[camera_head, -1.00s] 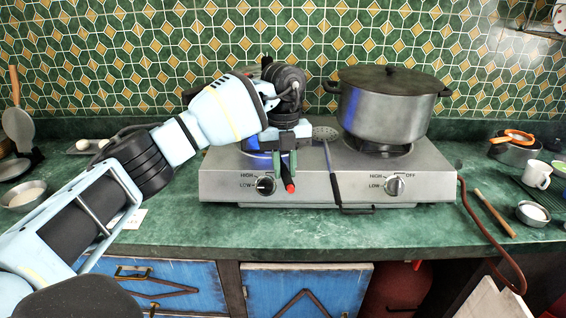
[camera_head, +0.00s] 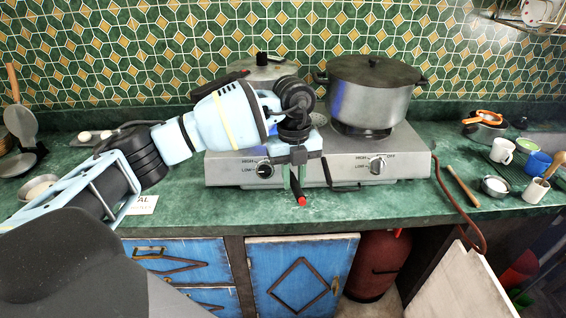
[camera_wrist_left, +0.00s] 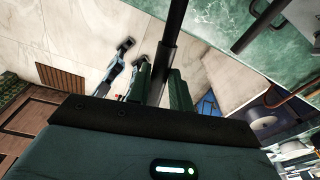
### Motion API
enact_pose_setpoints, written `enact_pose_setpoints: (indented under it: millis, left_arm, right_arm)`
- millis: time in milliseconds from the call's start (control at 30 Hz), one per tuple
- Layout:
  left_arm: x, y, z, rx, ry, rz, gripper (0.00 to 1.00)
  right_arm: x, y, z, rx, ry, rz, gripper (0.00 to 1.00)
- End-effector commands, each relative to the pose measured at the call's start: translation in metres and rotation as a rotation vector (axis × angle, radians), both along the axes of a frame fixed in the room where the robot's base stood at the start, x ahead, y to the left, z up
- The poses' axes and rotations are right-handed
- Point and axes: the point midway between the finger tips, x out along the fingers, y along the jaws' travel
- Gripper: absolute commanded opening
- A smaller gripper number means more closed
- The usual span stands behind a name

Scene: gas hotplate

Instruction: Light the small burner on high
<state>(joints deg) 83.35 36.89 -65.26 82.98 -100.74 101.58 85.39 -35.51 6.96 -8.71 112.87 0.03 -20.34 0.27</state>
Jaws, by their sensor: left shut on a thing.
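My left gripper (camera_head: 297,180) is in front of the hotplate (camera_head: 345,145), just right of the left knob (camera_head: 264,169) and apart from it. It is shut on a dark stick-like lighter with a red end (camera_head: 301,200) that points down and forward. In the left wrist view a dark rod (camera_wrist_left: 170,45) stands out from between the fingers (camera_wrist_left: 155,85). The right knob (camera_head: 377,165) is free beside its HIGH, LOW and OFF marks. My arm hides the left burner, and flame cannot be seen. My right gripper is out of view.
A lidded pot (camera_head: 370,95) stands on the right burner. A lidded pan (camera_head: 268,68) is behind my arm. Cups and bowls (camera_head: 502,150) stand at the right, near a hose (camera_head: 465,215). A red gas bottle (camera_head: 376,265) is under the counter. The front counter strip is mostly clear.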

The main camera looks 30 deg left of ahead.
Motion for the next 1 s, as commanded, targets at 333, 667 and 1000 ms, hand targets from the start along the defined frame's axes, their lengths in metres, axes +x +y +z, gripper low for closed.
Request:
enact_pose_setpoints:
  millis: [333, 667, 1000]
  left_arm:
    - [-0.037, -0.035, 0.009, -0.001, -0.005, -0.005, 0.0]
    - [-0.045, -0.042, 0.008, -0.001, -0.001, 0.001, 0.0]
    - [-0.045, -0.041, 0.008, 0.001, -0.002, -0.028, 0.0]
  right_arm:
    - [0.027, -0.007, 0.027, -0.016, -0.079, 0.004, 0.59]
    - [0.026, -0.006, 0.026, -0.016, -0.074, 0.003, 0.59]
    - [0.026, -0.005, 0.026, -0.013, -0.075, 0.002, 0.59]
